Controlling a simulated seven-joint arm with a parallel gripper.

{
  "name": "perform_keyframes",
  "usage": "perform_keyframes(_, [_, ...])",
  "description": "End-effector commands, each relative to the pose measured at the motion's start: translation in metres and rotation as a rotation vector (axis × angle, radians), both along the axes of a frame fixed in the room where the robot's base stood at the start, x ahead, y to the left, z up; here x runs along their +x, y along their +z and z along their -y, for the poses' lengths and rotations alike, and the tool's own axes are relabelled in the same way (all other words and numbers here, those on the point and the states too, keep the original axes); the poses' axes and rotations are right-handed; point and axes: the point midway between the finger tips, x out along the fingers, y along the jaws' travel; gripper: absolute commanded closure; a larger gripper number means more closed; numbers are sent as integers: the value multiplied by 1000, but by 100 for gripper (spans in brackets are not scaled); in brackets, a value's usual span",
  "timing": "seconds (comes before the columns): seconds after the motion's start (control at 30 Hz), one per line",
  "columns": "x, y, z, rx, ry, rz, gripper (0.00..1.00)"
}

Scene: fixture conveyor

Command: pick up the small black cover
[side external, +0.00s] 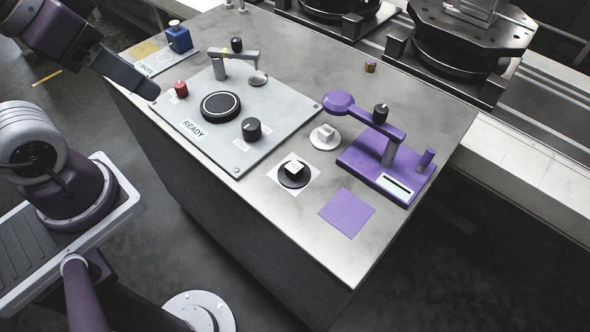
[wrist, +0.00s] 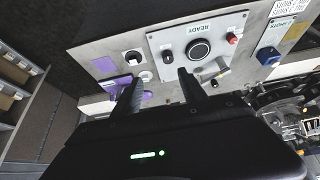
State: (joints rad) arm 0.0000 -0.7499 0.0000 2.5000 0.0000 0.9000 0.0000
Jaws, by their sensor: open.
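The small black cover (side external: 293,175) is a low black disc with a white block-shaped knob on top. It sits on a white square on the steel table, near the front edge, in the side external view. It also shows in the wrist view (wrist: 132,58), ahead and to the left of my fingers. A similar white cover (side external: 325,138) with a white knob sits just behind it. My gripper (wrist: 162,80) is open and empty, with both dark fingers apart. In the side external view it hangs at the upper left, well away from the black cover.
A grey READY panel (side external: 203,132) with knobs and a lever lies left of the cover. A purple stand (side external: 370,163) with a raised arm is to the right. A flat purple square (side external: 346,212) lies in front of it. A blue block (side external: 179,39) stands at the back left.

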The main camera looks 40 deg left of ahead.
Motion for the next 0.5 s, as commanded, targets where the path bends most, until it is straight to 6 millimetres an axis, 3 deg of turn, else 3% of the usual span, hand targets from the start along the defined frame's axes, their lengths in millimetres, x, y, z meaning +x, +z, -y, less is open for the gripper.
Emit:
perform_keyframes(0.07, [0, 0, 0, 0, 0, 0, 50])
perform_keyframes(0.13, [0, 0, 0, 0, 0, 0, 40])
perform_keyframes(0.4, [0, 0, 0, 0, 0, 0, 40])
perform_keyframes(0.5, [16, -2, -10, 47, 0, 4, 40])
